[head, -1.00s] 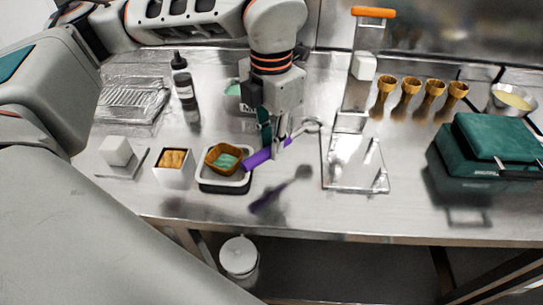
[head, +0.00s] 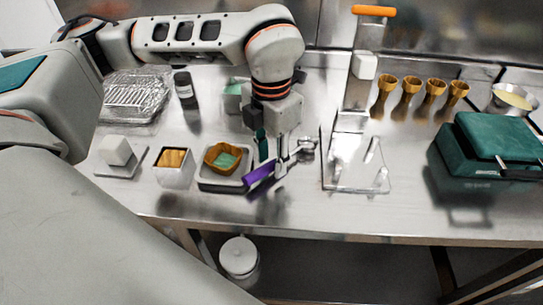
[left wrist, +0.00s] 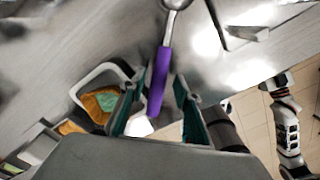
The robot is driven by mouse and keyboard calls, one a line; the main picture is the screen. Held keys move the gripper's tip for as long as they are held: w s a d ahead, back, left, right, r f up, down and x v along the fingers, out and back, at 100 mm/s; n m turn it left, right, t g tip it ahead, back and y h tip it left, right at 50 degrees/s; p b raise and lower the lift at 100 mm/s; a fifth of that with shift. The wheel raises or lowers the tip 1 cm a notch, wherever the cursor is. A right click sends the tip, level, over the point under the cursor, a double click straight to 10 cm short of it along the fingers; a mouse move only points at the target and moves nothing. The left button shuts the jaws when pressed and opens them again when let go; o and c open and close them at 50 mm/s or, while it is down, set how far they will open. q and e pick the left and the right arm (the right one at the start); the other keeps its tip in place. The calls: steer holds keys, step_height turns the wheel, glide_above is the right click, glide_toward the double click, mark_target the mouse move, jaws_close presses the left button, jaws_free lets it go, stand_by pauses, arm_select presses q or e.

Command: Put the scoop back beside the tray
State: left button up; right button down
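The scoop has a purple handle (head: 259,176) and a metal bowl end. It lies low at the counter, just right of the white tray (head: 203,186) that holds a brown octagonal cup (head: 212,155) with green contents. My left gripper (head: 281,168) is over the scoop. In the left wrist view its two fingers (left wrist: 158,88) stand apart on either side of the purple handle (left wrist: 160,78), with gaps showing. A jointed arm at the right of that view seems to be my right arm; its gripper (left wrist: 276,83) is too small to read.
A square container with brown contents (head: 173,178) and a white block (head: 115,151) stand left of the tray. A clear stand (head: 356,188) is to the right, then a green box (head: 483,150). Several gold cups line the back. The front counter strip is clear.

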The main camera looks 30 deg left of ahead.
mark_target(271, 163)
arm_select(q)
step_height(271, 163, up, 12)
steer(key=shift+r+p, duration=0.2)
steer(key=shift+p, duration=0.15)
stand_by(0.4)
stand_by(0.5)
